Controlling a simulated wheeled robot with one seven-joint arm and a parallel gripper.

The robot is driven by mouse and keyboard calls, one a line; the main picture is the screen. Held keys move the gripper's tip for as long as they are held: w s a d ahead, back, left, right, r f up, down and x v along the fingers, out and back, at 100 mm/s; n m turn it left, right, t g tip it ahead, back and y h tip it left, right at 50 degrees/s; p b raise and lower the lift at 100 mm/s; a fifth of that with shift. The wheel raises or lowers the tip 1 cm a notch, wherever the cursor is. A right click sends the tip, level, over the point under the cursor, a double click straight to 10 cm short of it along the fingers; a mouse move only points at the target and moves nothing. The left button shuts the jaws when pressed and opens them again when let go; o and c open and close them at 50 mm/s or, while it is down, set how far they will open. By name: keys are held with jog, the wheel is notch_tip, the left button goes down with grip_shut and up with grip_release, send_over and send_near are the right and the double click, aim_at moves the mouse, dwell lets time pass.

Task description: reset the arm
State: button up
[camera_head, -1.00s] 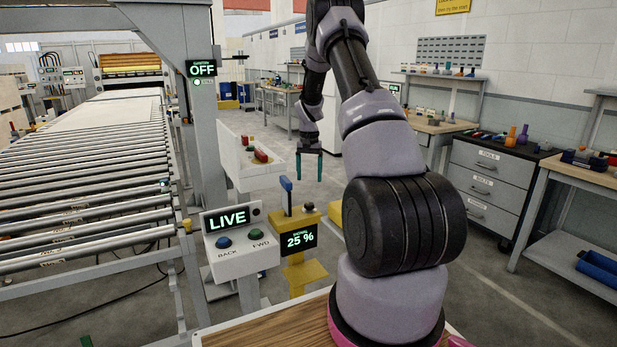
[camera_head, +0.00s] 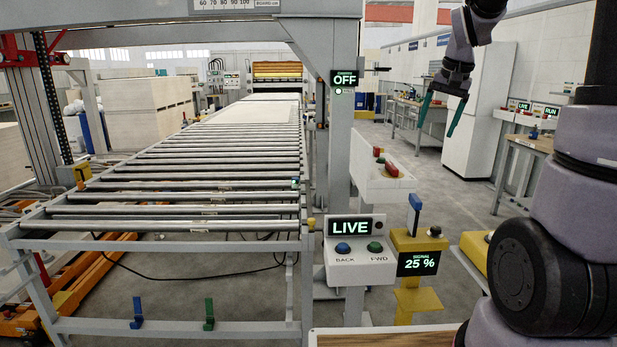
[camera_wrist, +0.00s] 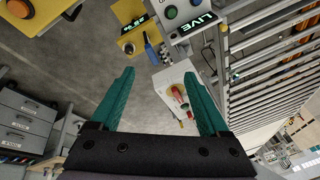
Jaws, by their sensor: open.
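My gripper (camera_head: 438,112) has two teal fingers and hangs at the upper right of the head view, in front of a tall white cabinet. The fingers are spread apart with nothing between them. In the wrist view my gripper (camera_wrist: 160,100) is also open and empty. Beyond its fingers, the white box with red and yellow buttons (camera_wrist: 172,90) shows lower down. My arm folds along the right side of the head view, its upper part cut off by the picture edge.
A roller conveyor (camera_head: 190,190) fills the left and middle. Near its right end stand a control box reading LIVE (camera_head: 352,252), a yellow pedestal reading 25 % (camera_head: 420,240) with a blue lever, and a white button box (camera_head: 378,190).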

jog(key=s+a+r+t, duration=0.1)
jog(key=s+a, duration=0.1)
jog(key=s, duration=0.5)
jog(key=s+a+r+n+t+y, duration=0.1)
jog(key=s+a+r, duration=0.1)
jog(key=s, duration=0.5)
jog(key=s+a+r+t, duration=0.1)
jog(key=s+a+r, duration=0.1)
jog(key=s, duration=0.5)
jog(key=shift+s+a+n, duration=0.2)
jog(key=shift+a+n, duration=0.2)
jog(key=shift+a, duration=0.35)
